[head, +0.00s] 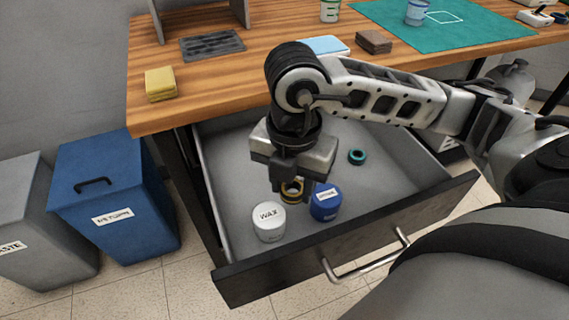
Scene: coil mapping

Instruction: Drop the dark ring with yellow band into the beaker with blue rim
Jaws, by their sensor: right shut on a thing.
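The dark ring with yellow band (291,192) is in the open drawer, between the fingers of my right gripper (290,186). My right gripper points down and is shut on the ring; the fingers hide part of it. I cannot tell whether the ring still touches the drawer floor. A bluish clear beaker (418,13) stands on the teal mat at the back of the table, close to the picture's top edge. It appears to be the one with the blue rim. My left gripper is not in view.
A white wax jar (268,222) and a blue jar (326,203) stand close to my gripper in the drawer (222,180). A dark teal ring (357,157) lies farther right. A green-marked beaker (330,11), brown block (374,41) and yellow sponge (160,84) are on the table.

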